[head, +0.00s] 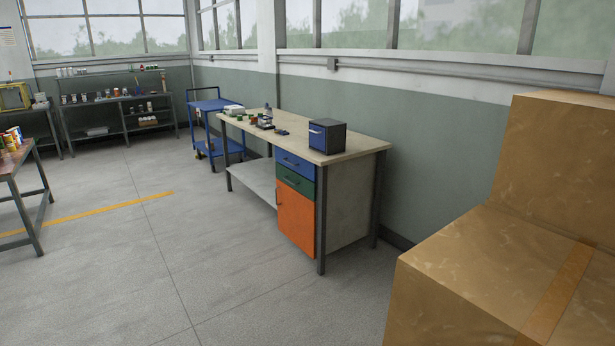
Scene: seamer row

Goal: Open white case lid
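A small whitish box-shaped object (233,110) sits at the far left end of the wooden-topped workbench (290,140). It is too small to tell whether it is the white case or whether it has a lid. No other white case shows clearly. Neither of my grippers is in view.
A dark box with a blue front (327,136) and several small items stand on the workbench. Large cardboard boxes (470,265) fill the right foreground. A blue cart (208,104) stands behind the bench. Another table (18,170) is at left. The grey floor (140,250) between is clear.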

